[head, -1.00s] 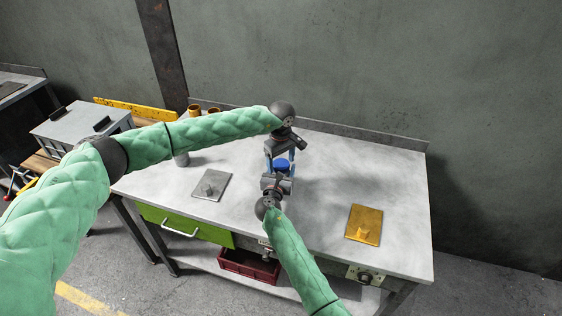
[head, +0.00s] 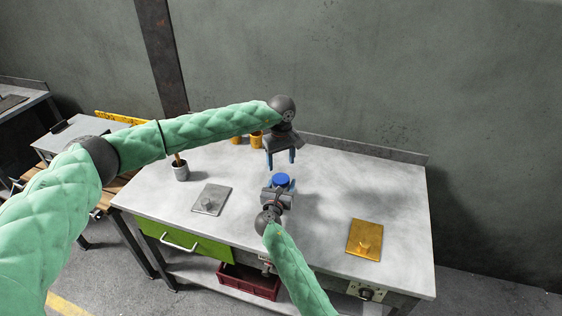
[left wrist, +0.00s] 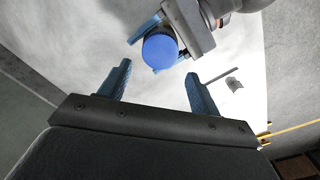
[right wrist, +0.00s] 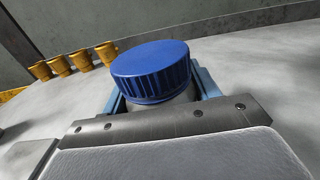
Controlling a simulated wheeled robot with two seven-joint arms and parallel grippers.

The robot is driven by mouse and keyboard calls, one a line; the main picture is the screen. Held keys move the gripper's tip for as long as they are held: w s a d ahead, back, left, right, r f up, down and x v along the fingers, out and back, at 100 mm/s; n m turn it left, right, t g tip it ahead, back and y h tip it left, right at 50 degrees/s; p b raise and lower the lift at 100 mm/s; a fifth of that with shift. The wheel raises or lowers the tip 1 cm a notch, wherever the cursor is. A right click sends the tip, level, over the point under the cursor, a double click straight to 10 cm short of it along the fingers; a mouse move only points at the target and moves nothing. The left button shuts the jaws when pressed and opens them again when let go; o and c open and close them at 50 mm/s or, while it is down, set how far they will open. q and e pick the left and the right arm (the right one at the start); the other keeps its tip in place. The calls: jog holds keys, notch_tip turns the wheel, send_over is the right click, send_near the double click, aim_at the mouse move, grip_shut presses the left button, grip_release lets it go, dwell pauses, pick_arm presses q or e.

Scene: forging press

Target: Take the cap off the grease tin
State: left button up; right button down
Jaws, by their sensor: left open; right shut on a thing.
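The grease tin (right wrist: 147,104) stands on the workbench with its blue ribbed cap (right wrist: 150,70) seated on top. The cap also shows in the head view (head: 281,180) and in the left wrist view (left wrist: 160,51). My right gripper (head: 279,189) is shut on the tin's body, below the cap, with a blue finger on each side. Most of the tin's body is hidden by that gripper. My left gripper (head: 281,159) is open and empty, pointing down, apart from the cap and on its far side. Its two fingers show spread in the left wrist view (left wrist: 158,76).
Several orange cups (right wrist: 73,62) stand at the back. A grey plate with a knob (head: 212,199) and a yellow one (head: 364,240) lie on the workbench (head: 330,205). The bench between them and the right side is mostly clear.

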aim_at(281, 178)
pick_arm(q)
jog(key=shift+f, duration=3.6)
jog(key=c, duration=0.6)
jog(key=o, duration=0.9)
jog(key=shift+r, duration=0.1)
